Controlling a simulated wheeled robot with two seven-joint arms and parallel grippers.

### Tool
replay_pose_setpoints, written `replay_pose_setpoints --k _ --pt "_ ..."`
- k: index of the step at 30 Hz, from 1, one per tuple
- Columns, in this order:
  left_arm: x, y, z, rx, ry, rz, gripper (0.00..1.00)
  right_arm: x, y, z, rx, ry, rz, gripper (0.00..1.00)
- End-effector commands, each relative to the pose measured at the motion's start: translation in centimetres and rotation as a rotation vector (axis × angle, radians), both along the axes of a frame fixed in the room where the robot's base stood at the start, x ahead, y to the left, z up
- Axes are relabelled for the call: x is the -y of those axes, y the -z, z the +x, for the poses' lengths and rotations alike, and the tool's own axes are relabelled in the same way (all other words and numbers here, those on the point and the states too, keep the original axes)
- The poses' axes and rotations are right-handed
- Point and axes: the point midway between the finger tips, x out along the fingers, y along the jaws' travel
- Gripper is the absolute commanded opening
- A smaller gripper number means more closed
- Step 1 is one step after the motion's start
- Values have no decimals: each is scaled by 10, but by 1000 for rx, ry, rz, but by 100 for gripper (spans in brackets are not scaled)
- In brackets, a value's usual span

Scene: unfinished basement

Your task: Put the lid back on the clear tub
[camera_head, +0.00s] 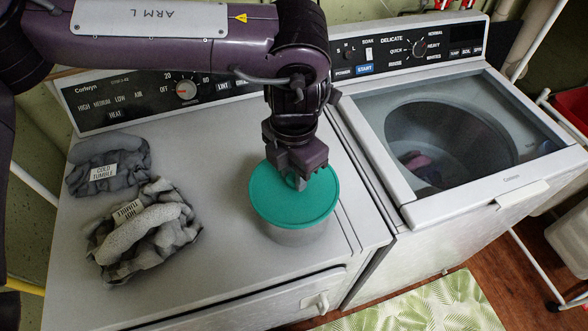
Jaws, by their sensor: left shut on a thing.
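The round teal lid (305,208) is over the clear tub (292,237) near the right side of the dryer top. The tub looks greyish and stands upright, and only its lower front wall shows below the lid. The lid looks level and covers the tub's rim, so I cannot tell if it touches the rim or is fully seated. The gripped part is mostly hidden by the fingers. My right gripper is not in view.
A washer (455,150) with a glass lid stands at the right, past a narrow gap.

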Motion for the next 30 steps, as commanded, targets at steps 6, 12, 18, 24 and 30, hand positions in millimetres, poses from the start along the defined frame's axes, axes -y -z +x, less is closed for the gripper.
replay_pose_setpoints --k 6,12,18,24,30 --pt "0 0 0 0 -1 0 4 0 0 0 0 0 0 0" --pt "0 0 0 0 -1 0 40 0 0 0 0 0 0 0" --pt "0 0 0 0 -1 0 51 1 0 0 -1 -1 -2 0" --pt "0 0 0 -1 -1 1 67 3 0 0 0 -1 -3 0" --pt "0 0 0 -1 -1 1 73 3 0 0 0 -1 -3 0"
